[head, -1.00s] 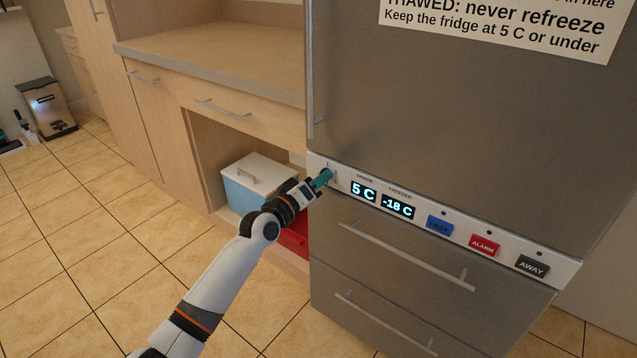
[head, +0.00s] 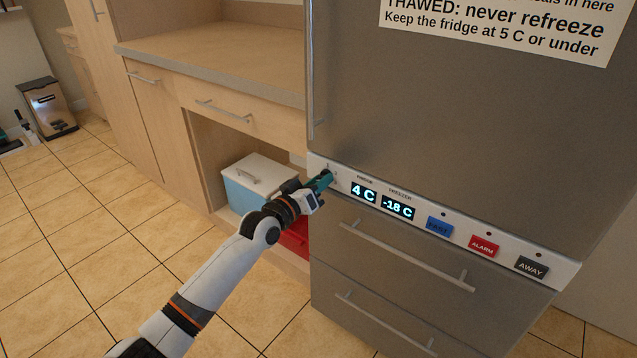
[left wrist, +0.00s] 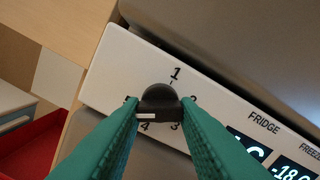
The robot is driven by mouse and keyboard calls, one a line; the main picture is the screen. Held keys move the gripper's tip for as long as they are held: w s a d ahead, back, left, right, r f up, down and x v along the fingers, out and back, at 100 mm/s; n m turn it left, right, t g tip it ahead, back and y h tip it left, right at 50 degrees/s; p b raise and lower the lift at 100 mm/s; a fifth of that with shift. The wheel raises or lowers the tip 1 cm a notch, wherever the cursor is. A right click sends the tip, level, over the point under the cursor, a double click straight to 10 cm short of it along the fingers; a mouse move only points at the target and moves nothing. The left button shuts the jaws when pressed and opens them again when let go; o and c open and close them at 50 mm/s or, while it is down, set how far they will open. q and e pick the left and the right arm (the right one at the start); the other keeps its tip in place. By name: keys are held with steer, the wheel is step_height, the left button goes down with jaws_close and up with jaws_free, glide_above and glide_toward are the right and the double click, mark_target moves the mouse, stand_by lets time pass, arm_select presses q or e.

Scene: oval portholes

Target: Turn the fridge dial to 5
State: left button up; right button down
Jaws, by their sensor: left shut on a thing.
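The black fridge dial (left wrist: 160,100) sits on the white control strip, with a 1 above it and a 2 and 3 at its right. A 4 shows below it, and the mark at its left is partly covered by a finger. A white line on the dial's grip points left, roughly between the 4 and the left mark. My left gripper (left wrist: 160,112) is shut on the dial, one green finger on each side. In the head view the left gripper (head: 323,181) hides the dial. The fridge display (head: 363,193) reads 4 C. My right gripper is not in view.
The freezer display (head: 397,208) reads -18 C. To its right are the blue FAST (head: 438,227), red ALARM (head: 484,245) and dark AWAY (head: 531,267) buttons. A drawer handle (head: 408,256) juts out below the strip. A blue cooler (head: 246,193) stands in the open cabinet at left.

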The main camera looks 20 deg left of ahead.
arm_select(q)
steer(key=shift+f, duration=0.2)
steer(key=o, duration=1)
steer(key=shift+r, duration=0.1)
steer(key=shift+s, duration=0.1)
steer(key=p+v, duration=0.2)
steer(key=v, duration=0.9)
steer(key=shift+s+a+p, duration=0.15)
steer(key=shift+s+p, duration=0.15)
steer(key=shift+s, duration=0.1)
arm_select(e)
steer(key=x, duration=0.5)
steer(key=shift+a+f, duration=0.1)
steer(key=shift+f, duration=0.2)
